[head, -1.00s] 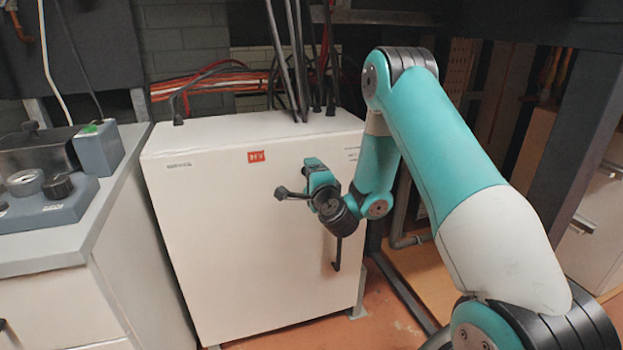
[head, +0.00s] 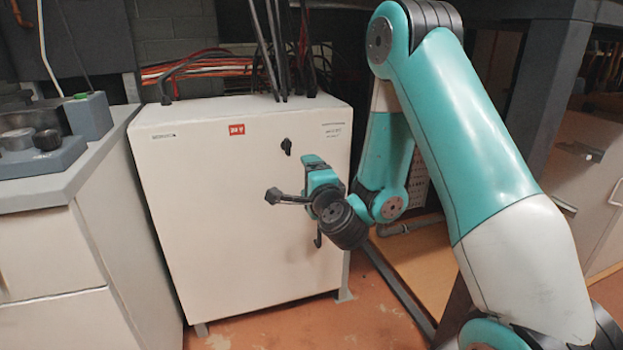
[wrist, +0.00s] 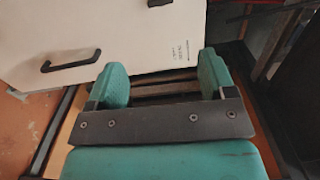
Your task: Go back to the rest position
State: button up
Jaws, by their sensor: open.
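My gripper (head: 308,178) is in front of the white cabinet (head: 215,210) in the head view, at the end of my bent teal arm. Part of it is turned away there, so its fingertips are hard to make out. In the wrist view its two teal fingers (wrist: 162,80) stand wide apart with nothing between them. The cabinet's front panel (wrist: 125,30) shows beyond them, with a black handle (wrist: 70,62) at the left. A black knob (head: 286,146) shows on the panel just above my gripper in the head view.
A grey counter (head: 60,190) with a blue-grey instrument (head: 45,155) stands at the left. Black cables (head: 270,50) rise from the cabinet top. A dark frame post (head: 550,90) stands at the right behind my arm. Reddish floor (head: 300,325) shows in front of the cabinet.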

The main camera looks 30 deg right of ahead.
jog(key=shift+a, duration=0.1)
dwell(0.3)
jog(key=s+a+r+n+g+y, duration=0.2)
jog(key=s+a+n+g+y, duration=0.2)
jog(key=a+n+y, duration=0.45)
jog(key=s+a+r+n+g+y, duration=0.3)
jog(key=s+a+n+g+y, duration=0.15)
jog(key=a+n, duration=0.6)
jog(key=s+n+g+h, duration=0.4)
jog(key=s+n+g, duration=0.5)
jog(key=s, duration=1.2)
notch_tip(320, 180, up, 28)
jog(key=p, duration=2.8)
jog(key=shift+a, duration=0.3)
jog(key=shift+r, duration=0.1)
